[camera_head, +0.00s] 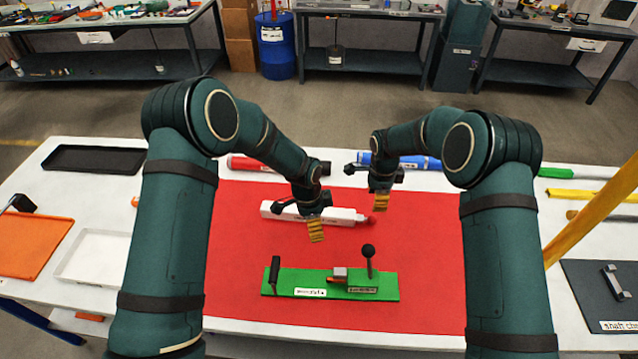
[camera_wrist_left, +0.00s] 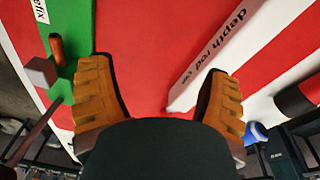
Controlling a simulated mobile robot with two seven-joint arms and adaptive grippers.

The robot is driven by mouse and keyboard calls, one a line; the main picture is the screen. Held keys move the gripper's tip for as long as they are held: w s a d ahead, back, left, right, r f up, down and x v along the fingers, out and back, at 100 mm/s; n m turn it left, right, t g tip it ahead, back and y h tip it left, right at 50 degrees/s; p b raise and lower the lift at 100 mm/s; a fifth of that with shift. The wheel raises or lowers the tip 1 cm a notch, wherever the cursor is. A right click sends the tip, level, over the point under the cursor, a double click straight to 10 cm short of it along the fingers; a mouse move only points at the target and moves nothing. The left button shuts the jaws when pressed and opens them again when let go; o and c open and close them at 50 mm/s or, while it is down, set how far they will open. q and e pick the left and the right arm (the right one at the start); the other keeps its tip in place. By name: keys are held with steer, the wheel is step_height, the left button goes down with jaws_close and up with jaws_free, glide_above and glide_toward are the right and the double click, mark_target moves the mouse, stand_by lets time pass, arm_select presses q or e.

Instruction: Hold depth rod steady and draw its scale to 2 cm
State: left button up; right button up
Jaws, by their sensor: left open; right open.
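The depth rod (camera_head: 343,216) is a long white bar with a red knob at its right end, lying across the red mat (camera_head: 420,270). In the left wrist view its printed label reads "depth rod" (camera_wrist_left: 218,48). My left gripper (camera_head: 316,231) is over the mat at the middle of the rod and hides part of it. In the left wrist view its two orange fingers (camera_wrist_left: 160,98) are apart with nothing between them. My right gripper (camera_head: 383,202) is open and empty, above and behind the rod's red end. The scale marks are too small to read.
A green board (camera_head: 320,291) with a black handle, a block and a ball-topped lever lies in front of the rod. A red tube (camera_head: 247,163) and a blue tube (camera_head: 428,164) lie behind. Trays (camera_head: 40,255) stand left; a dark panel (camera_head: 590,300) lies right.

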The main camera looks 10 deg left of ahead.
mark_target(373, 218)
arm_select(q)
steer(key=w+r+m+y, duration=0.1)
steer(key=w+r+m, duration=0.2)
steer(key=w+r, duration=0.4)
steer(key=f, duration=0.4)
steer(key=w+f, duration=0.1)
steer(key=f, duration=0.9)
steer(key=shift+w+f, duration=0.15)
steer(key=shift+f, duration=0.1)
jaws_close()
arm_select(e)
steer(key=o, duration=0.3)
step_height(373, 218, down, 10)
steer(key=m+t, duration=0.2)
steer(key=m, duration=0.2)
steer(key=shift+d+f, duration=0.1)
